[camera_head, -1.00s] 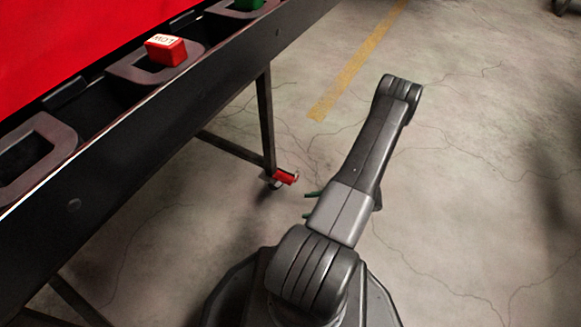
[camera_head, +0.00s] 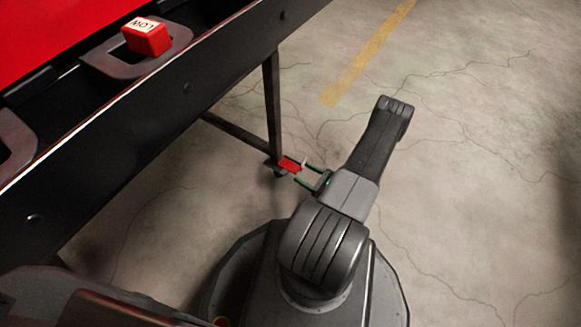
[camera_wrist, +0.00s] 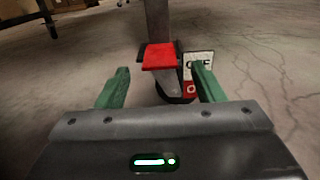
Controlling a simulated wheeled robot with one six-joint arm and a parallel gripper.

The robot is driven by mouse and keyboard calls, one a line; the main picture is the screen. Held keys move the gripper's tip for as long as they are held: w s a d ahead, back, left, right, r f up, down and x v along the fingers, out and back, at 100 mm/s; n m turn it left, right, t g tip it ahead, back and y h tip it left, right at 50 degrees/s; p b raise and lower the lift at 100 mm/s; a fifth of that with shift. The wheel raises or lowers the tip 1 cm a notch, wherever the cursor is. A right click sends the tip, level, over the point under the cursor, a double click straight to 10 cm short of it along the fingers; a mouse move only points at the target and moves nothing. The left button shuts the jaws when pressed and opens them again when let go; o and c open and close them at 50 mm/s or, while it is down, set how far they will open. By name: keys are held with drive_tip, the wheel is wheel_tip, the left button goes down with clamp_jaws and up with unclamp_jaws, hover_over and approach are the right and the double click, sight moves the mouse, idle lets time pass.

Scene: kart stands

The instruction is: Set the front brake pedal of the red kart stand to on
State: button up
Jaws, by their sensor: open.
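The red brake pedal (camera_head: 289,165) sits at the foot of the stand's front leg, just above a caster. In the wrist view the pedal (camera_wrist: 161,57) is a flat red plate beside the leg. A small white label (camera_wrist: 198,64), partly behind my right finger, seems to read OFF, with a red mark below it. My gripper (camera_head: 312,177) is low near the floor, to the right of the pedal and pointing at it. In the wrist view its green fingers (camera_wrist: 157,82) are open and empty, one on each side of the pedal. I cannot tell if they touch it.
The red kart stand's black frame (camera_head: 190,90) runs diagonally overhead on the left, with a red block (camera_head: 147,37) labelled LOW in a tray. The leg (camera_head: 272,105) and a lower crossbar stand close to my gripper. The concrete floor (camera_head: 480,190) on the right is clear.

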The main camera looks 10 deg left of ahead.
sight(280, 161)
drive_tip(key=b+x, duration=0.1)
drive_tip(key=x, duration=0.6)
drive_tip(key=shift+a, duration=0.15)
drive_tip(key=shift+c, duration=0.2)
